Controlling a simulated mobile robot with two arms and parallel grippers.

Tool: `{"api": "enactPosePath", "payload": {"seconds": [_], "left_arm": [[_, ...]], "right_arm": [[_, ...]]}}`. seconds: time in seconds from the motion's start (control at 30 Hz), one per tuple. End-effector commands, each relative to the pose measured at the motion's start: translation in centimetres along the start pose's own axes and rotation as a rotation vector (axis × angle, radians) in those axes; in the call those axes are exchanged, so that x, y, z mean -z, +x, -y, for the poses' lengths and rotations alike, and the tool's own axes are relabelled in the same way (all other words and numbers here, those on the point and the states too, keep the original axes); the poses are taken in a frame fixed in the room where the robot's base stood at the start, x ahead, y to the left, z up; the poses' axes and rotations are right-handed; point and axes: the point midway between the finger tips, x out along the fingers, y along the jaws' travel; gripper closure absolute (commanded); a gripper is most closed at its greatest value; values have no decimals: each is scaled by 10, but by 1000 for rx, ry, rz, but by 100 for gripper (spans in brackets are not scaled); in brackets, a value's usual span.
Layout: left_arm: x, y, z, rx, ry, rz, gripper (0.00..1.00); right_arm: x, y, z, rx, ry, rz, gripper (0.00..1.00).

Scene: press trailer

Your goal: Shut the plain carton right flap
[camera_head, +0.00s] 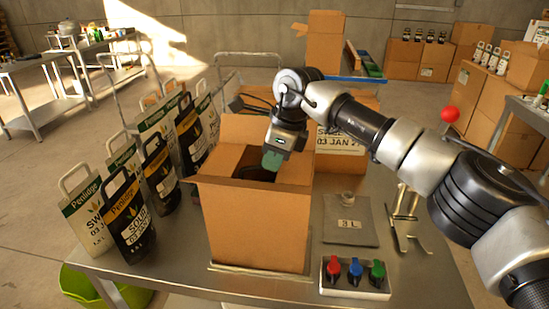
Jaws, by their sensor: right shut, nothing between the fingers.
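The plain carton (258,230) stands upright on the metal table, with its top at least partly open and a dark gap showing inside. A back panel or flap (243,130) rises behind the opening. Cardboard at the right side of the top (298,168) sits close beside my right gripper; I cannot tell exactly how far the right flap is folded. My right gripper (272,161) points down over the carton's opening, shut and empty, its greenish fingertips near the right side. Whether it touches cardboard is unclear. My left gripper is out of view.
Several handled soup bags (125,215) stand left of the carton. Another labelled carton (341,150) is behind it. A grey scale-like plate (349,222) and a box with red, blue and green knobs (354,278) lie to the right.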

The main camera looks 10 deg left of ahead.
Motion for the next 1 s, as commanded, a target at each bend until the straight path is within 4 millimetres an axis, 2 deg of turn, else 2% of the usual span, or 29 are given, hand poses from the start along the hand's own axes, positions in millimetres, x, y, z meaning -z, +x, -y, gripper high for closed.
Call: {"api": "enactPosePath", "payload": {"seconds": [0.73, 1.0], "left_arm": [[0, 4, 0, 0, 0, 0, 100], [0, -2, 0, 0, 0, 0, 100]], "right_arm": [[2, 10, -1, -7, 0, -4, 100], [-1, 2, -2, -8, -1, -5, 100]]}}
